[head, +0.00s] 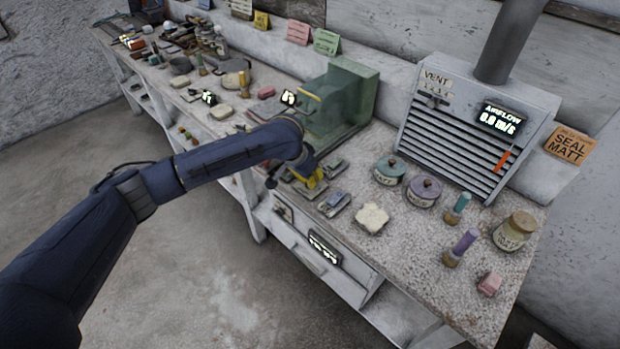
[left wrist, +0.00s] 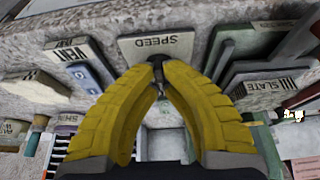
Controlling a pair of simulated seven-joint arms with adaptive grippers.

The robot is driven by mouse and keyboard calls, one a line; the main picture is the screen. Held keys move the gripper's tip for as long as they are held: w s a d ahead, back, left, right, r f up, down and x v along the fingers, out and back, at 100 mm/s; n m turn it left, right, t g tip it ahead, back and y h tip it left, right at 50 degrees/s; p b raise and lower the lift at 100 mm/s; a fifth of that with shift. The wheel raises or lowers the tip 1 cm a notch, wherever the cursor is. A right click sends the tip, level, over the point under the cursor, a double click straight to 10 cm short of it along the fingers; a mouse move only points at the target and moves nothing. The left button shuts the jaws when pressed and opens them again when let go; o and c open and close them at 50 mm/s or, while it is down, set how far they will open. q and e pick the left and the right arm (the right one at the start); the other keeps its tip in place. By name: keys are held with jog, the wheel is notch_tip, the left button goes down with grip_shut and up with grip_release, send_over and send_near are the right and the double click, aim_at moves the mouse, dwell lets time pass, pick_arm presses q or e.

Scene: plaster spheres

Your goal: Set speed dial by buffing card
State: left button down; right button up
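A pale plate marked SPEED (left wrist: 156,47) shows upside down in the left wrist view. A small dark dial knob (left wrist: 158,68) sits at its edge. My left gripper (left wrist: 160,66) has its yellow fingertips closed around this knob, hiding much of it; the dial's setting cannot be read. In the head view the left gripper (head: 312,181) is low at the bench's front edge, before the green machine (head: 350,95). Cards stand along the back: pink (head: 298,32), green (head: 326,42), yellow (head: 261,20) and an orange SEAL MATT card (head: 567,145). I cannot tell which is the buffing card. My right gripper is not in view.
A grey vent box (head: 455,130) reading airflow 0.0 stands at the back right. Lidded pots (head: 424,191), brushes (head: 460,247) and a cream block (head: 372,218) crowd the right of the bench. A plate marked SLATE (left wrist: 262,87) lies beside the SPEED plate.

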pick_arm(q)
jog(key=c, duration=1.5)
grip_release()
jog(key=shift+r, duration=0.1)
jog(key=v, duration=1.1)
jog(key=shift+r, duration=0.4)
